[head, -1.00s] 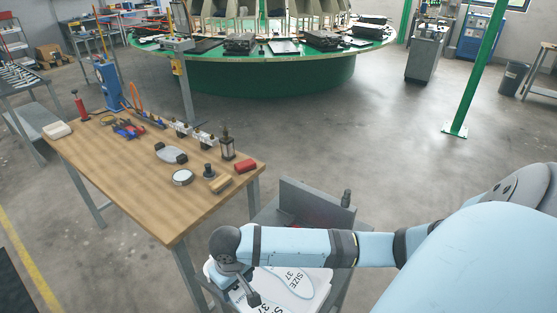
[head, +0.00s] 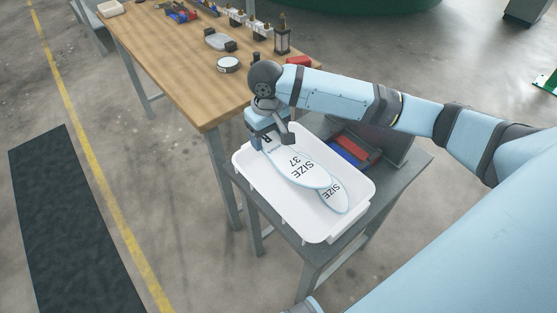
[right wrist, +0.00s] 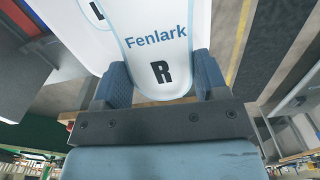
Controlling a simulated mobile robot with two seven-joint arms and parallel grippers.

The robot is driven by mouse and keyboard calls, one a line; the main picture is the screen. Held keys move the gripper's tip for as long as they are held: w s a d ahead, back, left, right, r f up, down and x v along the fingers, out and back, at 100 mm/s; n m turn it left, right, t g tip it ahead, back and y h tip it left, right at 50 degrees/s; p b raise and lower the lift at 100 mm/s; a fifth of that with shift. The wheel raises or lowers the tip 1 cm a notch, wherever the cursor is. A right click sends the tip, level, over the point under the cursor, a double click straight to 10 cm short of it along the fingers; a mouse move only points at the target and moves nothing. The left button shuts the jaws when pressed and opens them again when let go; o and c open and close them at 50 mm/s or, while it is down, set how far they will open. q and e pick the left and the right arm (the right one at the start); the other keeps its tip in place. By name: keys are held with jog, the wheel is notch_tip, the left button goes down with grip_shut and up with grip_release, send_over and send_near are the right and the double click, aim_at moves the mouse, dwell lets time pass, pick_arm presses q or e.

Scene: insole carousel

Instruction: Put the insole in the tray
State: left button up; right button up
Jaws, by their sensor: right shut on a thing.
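A white insole (head: 305,168) marked SIZE 37 is at the white tray (head: 315,223). My right gripper (head: 268,138) is shut on its heel end; the right wrist view shows the letter R and the word Fenlark on the insole (right wrist: 155,42) between the blue fingers (right wrist: 163,82). A second insole (head: 335,193), partly hidden under the held one, lies in the tray. It shows an L in the right wrist view (right wrist: 97,10). The held insole is over the tray's inside; I cannot tell whether it touches the tray floor. My left gripper is out of view.
The tray stands on a grey metal stand (head: 395,185). Red and blue items (head: 352,150) lie behind the tray. A wooden workbench (head: 185,62) with tools is at the upper left. A dark floor mat (head: 75,220) lies at the left.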

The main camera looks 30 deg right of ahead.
jog(key=b, duration=0.1)
send_over(270, 178)
notch_tip(270, 178, down, 10)
jog(key=shift+f, duration=0.1)
notch_tip(270, 178, down, 5)
jog(key=shift+b, duration=0.35)
